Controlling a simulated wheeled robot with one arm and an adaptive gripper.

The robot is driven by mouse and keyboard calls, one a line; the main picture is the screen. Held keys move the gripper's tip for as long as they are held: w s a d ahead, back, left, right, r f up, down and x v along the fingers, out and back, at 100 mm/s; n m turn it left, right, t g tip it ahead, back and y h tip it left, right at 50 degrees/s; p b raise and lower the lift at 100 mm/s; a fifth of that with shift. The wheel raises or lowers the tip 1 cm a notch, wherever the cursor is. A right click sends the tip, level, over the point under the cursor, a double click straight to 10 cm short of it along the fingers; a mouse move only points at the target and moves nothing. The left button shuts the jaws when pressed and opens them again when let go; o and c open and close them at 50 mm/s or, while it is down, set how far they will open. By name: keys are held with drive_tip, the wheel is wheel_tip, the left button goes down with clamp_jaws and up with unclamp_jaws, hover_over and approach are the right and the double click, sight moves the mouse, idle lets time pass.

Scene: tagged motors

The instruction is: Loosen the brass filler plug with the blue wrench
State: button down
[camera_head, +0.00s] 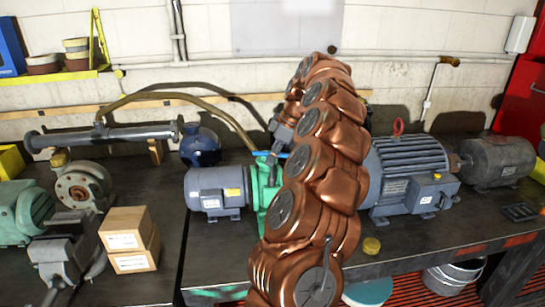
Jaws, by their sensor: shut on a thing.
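The blue wrench (264,153) shows as a thin blue strip at the top of the green pump (268,186), mid-bench. My gripper (281,140) is small and dark, partly hidden by my copper arm, just above the pump. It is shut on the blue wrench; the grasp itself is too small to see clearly. I cannot make out the brass filler plug; the pump's top is partly covered by the wrench and my arm. Whether the wrench sits around the plug or beside it, I cannot tell.
A grey-blue motor (217,190) adjoins the pump at left. A large finned motor (408,175) stands right, partly behind my arm. Cardboard boxes (130,240) and a vise (65,262) are at left. A yellow round item (371,245) lies near the bench's front edge.

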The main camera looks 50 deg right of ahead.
drive_tip(key=shift+m+b, duration=0.3)
drive_tip(key=shift+m, duration=0.1)
drive_tip(key=shift+r+p, duration=0.35)
drive_tip(key=shift+r, duration=0.55)
drive_tip(key=shift+r, duration=0.1)
drive_tip(key=shift+r+p, duration=1.2)
drive_tip(key=shift+r, duration=1.2)
